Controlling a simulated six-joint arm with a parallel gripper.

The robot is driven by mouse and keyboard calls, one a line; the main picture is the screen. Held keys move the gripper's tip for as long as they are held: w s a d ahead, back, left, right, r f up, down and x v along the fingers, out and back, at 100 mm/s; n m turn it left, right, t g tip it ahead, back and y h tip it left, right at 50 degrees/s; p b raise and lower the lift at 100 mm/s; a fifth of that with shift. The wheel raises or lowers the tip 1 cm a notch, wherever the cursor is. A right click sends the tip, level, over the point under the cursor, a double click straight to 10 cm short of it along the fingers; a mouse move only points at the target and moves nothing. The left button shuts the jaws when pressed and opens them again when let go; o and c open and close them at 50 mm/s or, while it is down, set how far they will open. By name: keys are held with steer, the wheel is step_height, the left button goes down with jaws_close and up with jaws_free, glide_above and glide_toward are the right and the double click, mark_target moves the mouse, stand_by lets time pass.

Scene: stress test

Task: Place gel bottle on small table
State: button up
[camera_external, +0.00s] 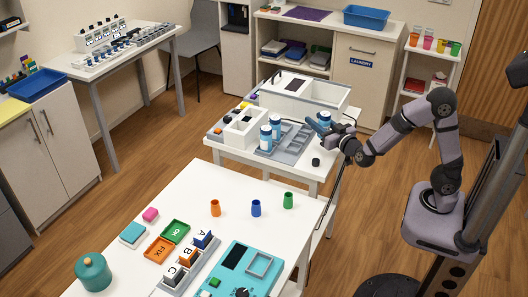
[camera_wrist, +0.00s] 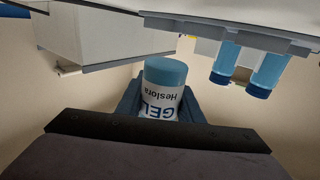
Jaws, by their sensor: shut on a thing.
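In the external view the held bottle (camera_external: 325,117) shows at my gripper (camera_external: 320,127), over the right side of the smaller white table (camera_external: 290,171). Whether its base touches anything there is hidden. Two similar blue-capped bottles stand on that table, one at the front (camera_external: 266,139) and one just behind it (camera_external: 276,127). They also show in the wrist view (camera_wrist: 227,62).
A grey tray (camera_external: 291,150) and a white divided box (camera_external: 243,130) take up the table's front and left. A large white bin (camera_external: 303,98) stands at its back. A small black round piece (camera_external: 316,162) lies near its front right edge. A larger white table (camera_external: 205,185) is in front.

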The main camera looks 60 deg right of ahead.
steer(key=shift+f+b, duration=0.3)
steer(key=shift+f, duration=1.95)
steer(key=shift+f, duration=0.1)
steer(key=shift+f, duration=0.1)
steer(key=o, duration=1.2)
